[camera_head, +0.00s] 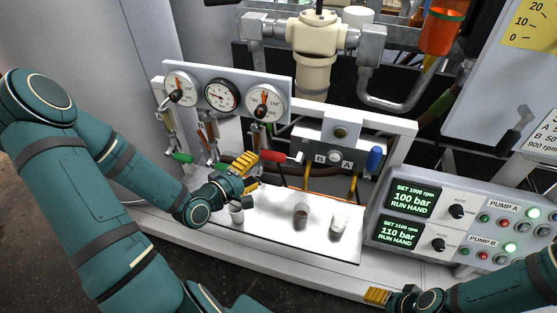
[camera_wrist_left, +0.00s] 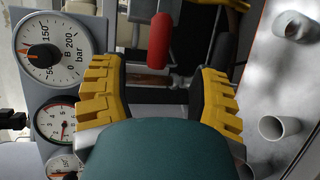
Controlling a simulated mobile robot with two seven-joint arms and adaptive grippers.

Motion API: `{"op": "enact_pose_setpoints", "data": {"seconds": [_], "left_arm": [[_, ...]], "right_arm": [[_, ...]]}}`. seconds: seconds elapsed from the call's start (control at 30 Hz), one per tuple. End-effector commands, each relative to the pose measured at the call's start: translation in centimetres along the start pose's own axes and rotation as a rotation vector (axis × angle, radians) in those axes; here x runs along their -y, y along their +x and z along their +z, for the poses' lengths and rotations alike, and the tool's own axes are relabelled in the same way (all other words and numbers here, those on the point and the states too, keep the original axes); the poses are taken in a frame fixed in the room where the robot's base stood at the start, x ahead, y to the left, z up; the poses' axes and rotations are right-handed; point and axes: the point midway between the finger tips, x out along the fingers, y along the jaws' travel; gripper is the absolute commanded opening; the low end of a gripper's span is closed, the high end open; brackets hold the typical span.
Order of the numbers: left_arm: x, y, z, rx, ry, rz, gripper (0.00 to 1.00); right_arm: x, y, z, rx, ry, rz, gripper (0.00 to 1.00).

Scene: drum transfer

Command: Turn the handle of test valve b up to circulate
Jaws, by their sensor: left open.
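A red handle (camera_head: 274,156) lies roughly level below the right-hand gauge; its lever runs right to a metal fitting. In the left wrist view the red handle (camera_wrist_left: 158,54) shows beyond and between the fingertips. The gauge marked B (camera_wrist_left: 47,48) shows at the left there. A green handle (camera_head: 182,157) hangs below the left gauge. My left gripper (camera_head: 247,172) is open, its yellow fingers just left of the red handle, with no clear contact. My right gripper (camera_head: 376,296) shows only in part at the bottom; its opening cannot be judged.
A block marked B and A (camera_head: 330,157) with a blue knob (camera_head: 374,158) is to the right. The pump panel (camera_head: 455,215) stands further right.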

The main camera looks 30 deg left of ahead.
Motion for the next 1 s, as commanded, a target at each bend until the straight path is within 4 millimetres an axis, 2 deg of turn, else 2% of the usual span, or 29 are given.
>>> {"op": "enact_pose_setpoints", "data": {"seconds": [0.03,0.2,0.5,0.7,1.0], "left_arm": [[0.1,1.3,0.1,0.006,0.000,0.004,0.61],[0.1,4.7,0.1,0.005,-0.001,0.003,0.61],[0.0,9.4,0.1,0.003,0.000,0.002,0.61],[-0.1,10.6,0.1,0.001,-0.001,0.001,0.61],[-0.1,10.7,0.1,0.001,-0.001,0.001,0.60]], "right_arm": [[-0.1,0.3,0.0,-0.002,0.000,0.000,0.61],[-0.4,1.0,-0.1,-0.006,-0.001,0.000,0.61],[-0.7,1.9,-0.3,-0.011,-0.001,0.001,0.61],[-0.8,2.1,-0.3,-0.013,-0.002,0.001,0.61],[-0.8,2.0,-0.3,-0.013,-0.001,0.001,0.61]]}}
